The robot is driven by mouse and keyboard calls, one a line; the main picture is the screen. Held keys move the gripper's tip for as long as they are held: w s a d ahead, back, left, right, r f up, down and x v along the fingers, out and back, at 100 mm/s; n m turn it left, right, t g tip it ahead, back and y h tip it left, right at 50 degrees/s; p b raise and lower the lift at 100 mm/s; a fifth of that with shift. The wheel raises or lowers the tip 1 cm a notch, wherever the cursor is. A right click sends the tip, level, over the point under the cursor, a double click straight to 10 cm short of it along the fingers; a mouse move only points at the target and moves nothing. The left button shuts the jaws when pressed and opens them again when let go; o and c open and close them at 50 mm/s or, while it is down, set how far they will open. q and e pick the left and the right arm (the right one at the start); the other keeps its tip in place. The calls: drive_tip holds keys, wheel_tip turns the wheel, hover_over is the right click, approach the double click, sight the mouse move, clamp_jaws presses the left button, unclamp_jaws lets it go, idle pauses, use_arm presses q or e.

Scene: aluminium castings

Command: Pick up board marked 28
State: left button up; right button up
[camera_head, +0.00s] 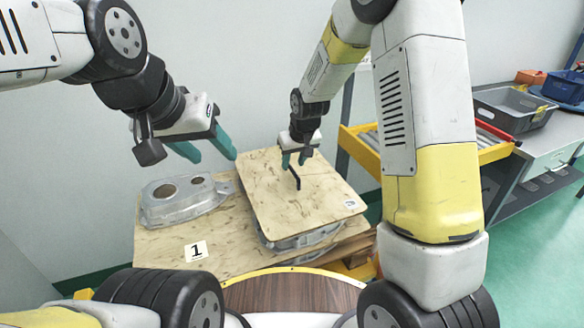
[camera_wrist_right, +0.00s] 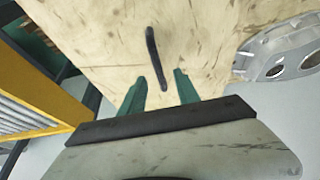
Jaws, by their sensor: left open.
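A light wooden board (camera_head: 320,190) with a black bar handle (camera_head: 295,178) lies on top of metal castings. A small label (camera_head: 349,204) sits near its front right corner; its number is too small to read. My right gripper (camera_head: 296,160) is over the board, just behind the handle. In the right wrist view, my right gripper (camera_wrist_right: 160,82) has its fingers apart, and the near end of the handle (camera_wrist_right: 152,50) shows between the fingertips; I cannot tell the height gap. My left gripper (camera_head: 213,156) is open and empty, above a casting left of the board.
A grey casting (camera_head: 180,198) lies on the lower board (camera_head: 160,248), which bears a label "1" (camera_head: 196,251). More castings (camera_head: 300,240) sit under the upper board. A yellow-edged roller rack (camera_head: 365,150) and a table with a grey bin (camera_head: 510,108) stand at right.

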sight(292, 169)
drive_tip(key=x, duration=0.5)
drive_tip(key=shift+d, duration=0.1)
clamp_jaws()
idle(1.2)
